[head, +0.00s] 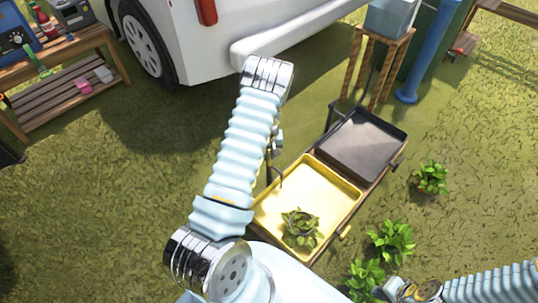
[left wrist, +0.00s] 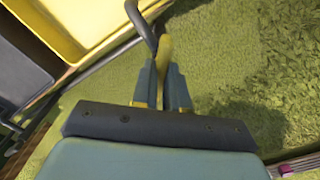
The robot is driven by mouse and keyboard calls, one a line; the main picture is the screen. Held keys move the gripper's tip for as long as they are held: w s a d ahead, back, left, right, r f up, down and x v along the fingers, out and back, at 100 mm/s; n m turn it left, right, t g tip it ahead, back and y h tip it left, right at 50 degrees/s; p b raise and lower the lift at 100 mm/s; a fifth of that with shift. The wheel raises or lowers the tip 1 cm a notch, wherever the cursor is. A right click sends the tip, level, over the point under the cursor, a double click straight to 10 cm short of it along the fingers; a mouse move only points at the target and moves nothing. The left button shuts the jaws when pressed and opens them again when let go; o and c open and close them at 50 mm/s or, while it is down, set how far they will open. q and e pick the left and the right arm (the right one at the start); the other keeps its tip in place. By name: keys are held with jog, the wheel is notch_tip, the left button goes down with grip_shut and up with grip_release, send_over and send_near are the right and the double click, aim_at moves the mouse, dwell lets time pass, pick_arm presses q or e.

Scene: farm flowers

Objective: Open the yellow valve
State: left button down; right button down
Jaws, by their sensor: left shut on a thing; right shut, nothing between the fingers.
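The yellow valve (left wrist: 164,52) shows in the left wrist view as a yellow handle next to a curved grey pipe (left wrist: 141,22). My left gripper (left wrist: 162,78) is shut on it, with one finger on each side of the handle. The lower part of the handle is partly hidden between the fingers. In the head view my left forearm hides the gripper and the valve. A yellow basin (head: 330,184) with a potted plant (head: 300,226) in it stands beside the arm.
A dark grey basin (head: 362,146) adjoins the yellow one. Several leafy plants, one at the right (head: 432,178), stand on the grass. A white vehicle (head: 205,55) is behind my left arm. A wooden bench (head: 75,85) with tools is at the upper left.

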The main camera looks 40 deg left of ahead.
pick_arm(q)
jog(key=n, duration=0.3)
jog(key=shift+n, duration=0.4)
jog(key=shift+n+b, duration=0.3)
jog(key=shift+n, duration=2)
jog(key=c, duration=1.1)
grip_release()
jog(key=shift+c, duration=0.2)
notch_tip(320, 180, up, 14)
jog(key=p, duration=0.1)
jog(key=shift+p, duration=0.3)
